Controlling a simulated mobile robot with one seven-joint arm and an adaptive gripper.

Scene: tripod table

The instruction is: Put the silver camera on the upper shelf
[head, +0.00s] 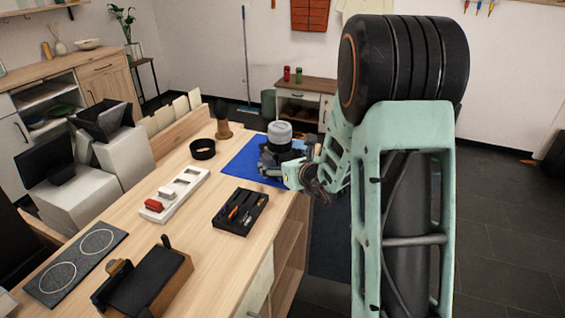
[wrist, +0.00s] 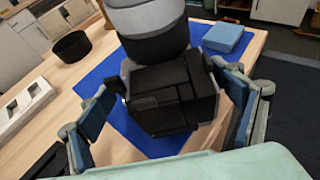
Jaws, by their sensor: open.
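The camera (wrist: 165,90) has a dark body with silver-grey sides and a large grey lens. It sits on a blue mat (wrist: 105,93) near the table's right edge. In the head view its grey top (head: 279,131) shows, and my arm partly hides the rest. My gripper (wrist: 165,112) is open, with one finger on each side of the camera. The right finger is very close to the body; I cannot tell if it touches. My gripper also shows in the head view (head: 287,166). Open shelves show in the table's side (head: 289,250); I cannot tell which is the upper shelf.
A light blue block (wrist: 228,37) lies behind the camera. A low cabinet (head: 305,88) stands at the back wall.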

